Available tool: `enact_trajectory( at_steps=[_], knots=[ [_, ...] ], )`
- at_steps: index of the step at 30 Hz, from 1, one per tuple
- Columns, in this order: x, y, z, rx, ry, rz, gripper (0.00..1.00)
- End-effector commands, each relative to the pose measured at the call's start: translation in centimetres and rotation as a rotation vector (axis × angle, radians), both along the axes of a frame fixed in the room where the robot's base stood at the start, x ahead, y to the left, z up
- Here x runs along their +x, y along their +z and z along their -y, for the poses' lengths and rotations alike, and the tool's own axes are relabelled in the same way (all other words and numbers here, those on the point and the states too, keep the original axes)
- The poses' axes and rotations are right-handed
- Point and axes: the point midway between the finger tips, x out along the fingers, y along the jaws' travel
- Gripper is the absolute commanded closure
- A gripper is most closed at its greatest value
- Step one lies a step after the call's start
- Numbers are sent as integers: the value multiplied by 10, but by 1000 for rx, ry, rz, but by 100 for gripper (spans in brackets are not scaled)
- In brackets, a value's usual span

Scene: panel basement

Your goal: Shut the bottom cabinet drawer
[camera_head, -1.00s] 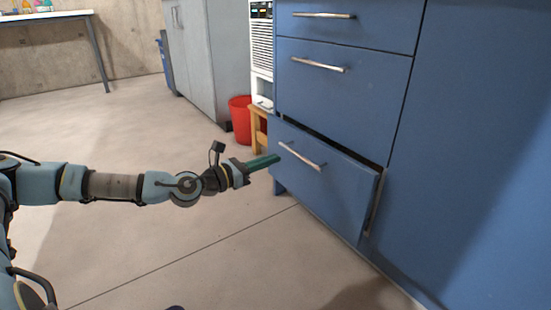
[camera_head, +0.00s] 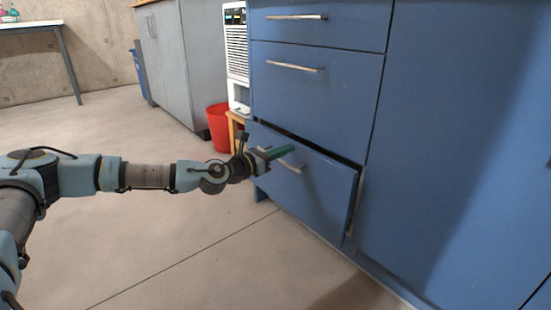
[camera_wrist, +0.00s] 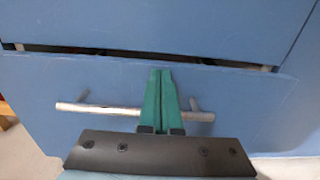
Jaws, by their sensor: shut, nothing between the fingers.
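The bottom drawer (camera_head: 312,190) of the blue cabinet (camera_head: 318,105) stands partly open, with a dark gap along its top edge and its right side jutting out. The drawer front fills much of the wrist view (camera_wrist: 240,98), with the gap above it. Its silver bar handle (camera_head: 292,166) is partly hidden behind my gripper (camera_head: 292,149). In the wrist view my green fingers (camera_wrist: 161,75) are shut together and empty. They reach over the handle (camera_wrist: 90,109) toward the upper part of the drawer front. I cannot tell whether the tips touch it.
Two closed drawers sit above, with handles (camera_head: 294,66) and (camera_head: 296,17). A red bin (camera_head: 219,128) and a wooden stool (camera_head: 237,119) stand left of the cabinet. A grey cabinet (camera_head: 172,60) is further back. The floor (camera_head: 180,225) in front is clear.

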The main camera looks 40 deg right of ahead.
Motion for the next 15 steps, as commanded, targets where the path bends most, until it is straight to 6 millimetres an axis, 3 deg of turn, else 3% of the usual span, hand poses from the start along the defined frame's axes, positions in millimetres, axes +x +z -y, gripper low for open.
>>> enact_trajectory(
  at_steps=[11, 15],
  knots=[
    [0, 1, 3, 0, -1, 0, 100],
    [-2, 0, 19, -2, 0, -2, 100]
  ],
)
